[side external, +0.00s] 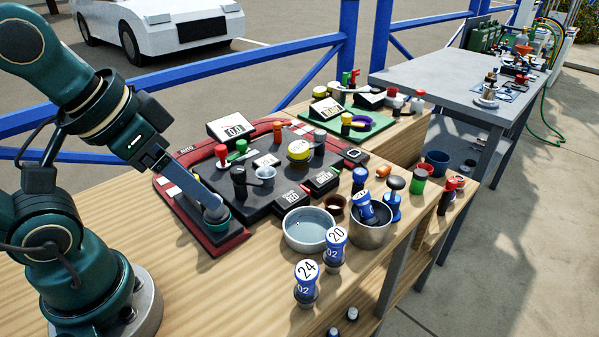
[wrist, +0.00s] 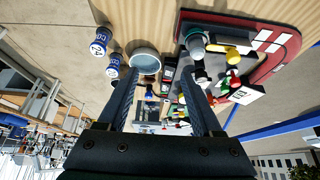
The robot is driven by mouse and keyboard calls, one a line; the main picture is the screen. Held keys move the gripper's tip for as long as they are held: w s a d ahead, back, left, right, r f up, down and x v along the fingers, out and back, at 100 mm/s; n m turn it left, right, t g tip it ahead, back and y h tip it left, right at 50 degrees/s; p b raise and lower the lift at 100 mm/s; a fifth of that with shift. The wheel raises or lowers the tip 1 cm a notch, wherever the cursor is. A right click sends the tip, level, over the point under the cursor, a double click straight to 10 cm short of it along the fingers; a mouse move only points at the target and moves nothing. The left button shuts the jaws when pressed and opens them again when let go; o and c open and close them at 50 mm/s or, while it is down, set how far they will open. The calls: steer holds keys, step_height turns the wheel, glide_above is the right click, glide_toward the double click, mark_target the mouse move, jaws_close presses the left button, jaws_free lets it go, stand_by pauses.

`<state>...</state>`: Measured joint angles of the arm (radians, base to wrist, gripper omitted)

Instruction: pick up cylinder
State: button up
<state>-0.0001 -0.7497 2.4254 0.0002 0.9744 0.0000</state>
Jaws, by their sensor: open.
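The task does not say which cylinder. A blue-and-white cylinder marked 24 (side external: 306,284) stands upright near the table's front edge, and one marked 20 (side external: 335,247) stands behind it. Both also show at the upper left of the wrist view, 24 (wrist: 100,42) and 20 (wrist: 113,65). Another blue cylinder (side external: 368,208) leans in a metal pot (side external: 372,236). My gripper (wrist: 160,78) is open, with nothing held between its fingers. In the side view it reaches over the red-edged black board, left of the numbered cylinders and apart from them. Its far finger is hard to make out there.
A dark knob with a green base (side external: 215,215) sits by my fingertips. A grey bowl (side external: 308,230) stands between the board (side external: 205,245) and the cylinders. Several small pieces crowd the board. The wooden table's front left (side external: 215,300) is clear.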

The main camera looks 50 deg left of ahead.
step_height(320, 180, up, 3)
steer(key=n+g+h, duration=0.1)
steer(key=n+h, duration=1)
steer(key=n, duration=1.1)
glide_above(328, 238)
steer(key=shift+n, duration=0.3)
steer(key=f, duration=1)
steer(key=a+f, duration=0.1)
steer(key=f, duration=0.4)
steer(key=shift+w, duration=0.25)
steer(key=shift+d+f, duration=0.1)
steer(key=shift+f, duration=0.3)
steer(key=shift+x, duration=2.4)
steer(key=shift+w+r, duration=0.1)
